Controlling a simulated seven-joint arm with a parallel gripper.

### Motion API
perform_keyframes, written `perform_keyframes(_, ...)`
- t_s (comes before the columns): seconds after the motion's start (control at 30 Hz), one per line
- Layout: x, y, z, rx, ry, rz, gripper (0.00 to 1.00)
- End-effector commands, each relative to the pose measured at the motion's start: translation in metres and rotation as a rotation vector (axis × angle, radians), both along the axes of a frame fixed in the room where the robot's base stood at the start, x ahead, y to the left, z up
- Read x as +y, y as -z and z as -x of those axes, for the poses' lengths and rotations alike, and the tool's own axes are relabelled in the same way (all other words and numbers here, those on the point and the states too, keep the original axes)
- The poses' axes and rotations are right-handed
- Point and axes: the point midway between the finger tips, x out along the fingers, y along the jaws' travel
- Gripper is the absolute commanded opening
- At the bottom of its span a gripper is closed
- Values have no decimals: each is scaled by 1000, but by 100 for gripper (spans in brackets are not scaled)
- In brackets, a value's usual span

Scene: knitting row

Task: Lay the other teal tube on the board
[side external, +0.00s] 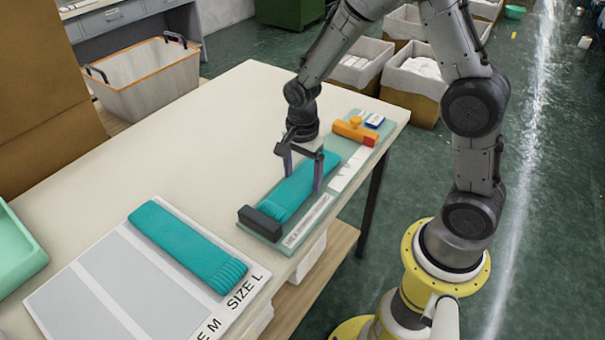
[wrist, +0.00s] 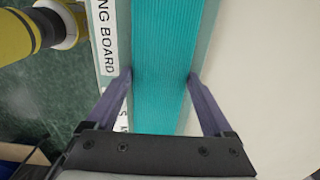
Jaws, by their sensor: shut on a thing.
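One teal tube (side external: 276,205) lies lengthwise on the green board (side external: 280,241), its near end at a black block (side external: 260,223). My gripper (side external: 303,184) is over this tube, shut on it with one finger at each long side. In the wrist view my gripper (wrist: 160,74) has its fingertips at both edges of the ribbed tube (wrist: 165,35), beside the board's label (wrist: 105,40). The tube looks flat on the board; any small gap beneath is not visible. Another teal tube (side external: 185,243) lies on the SIZE L part of the sizing mat (side external: 218,322).
A mint tray (side external: 18,250) stands at the left edge. The table (side external: 200,150) is clear behind the mat. A bin (side external: 150,75) and several cloth-lined baskets stand around the table.

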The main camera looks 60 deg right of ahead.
Motion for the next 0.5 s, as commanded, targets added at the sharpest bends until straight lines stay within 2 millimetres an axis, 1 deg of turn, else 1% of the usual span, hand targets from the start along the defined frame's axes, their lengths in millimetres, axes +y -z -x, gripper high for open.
perform_keyframes(0.07, 0, 3, 0, 1, 0, 0, 34)
perform_keyframes(0.1, 0, 2, 0, 0, 0, 0, 93)
perform_keyframes(0.13, 0, 2, 0, 0, 0, 0, 99)
perform_keyframes(0.17, 0, 2, 0, 0, 0, 0, 100)
perform_keyframes(0.37, 0, 2, 0, 0, 0, 0, 100)
perform_keyframes(0.5, 0, -5, -1, -3, 0, 0, 100)
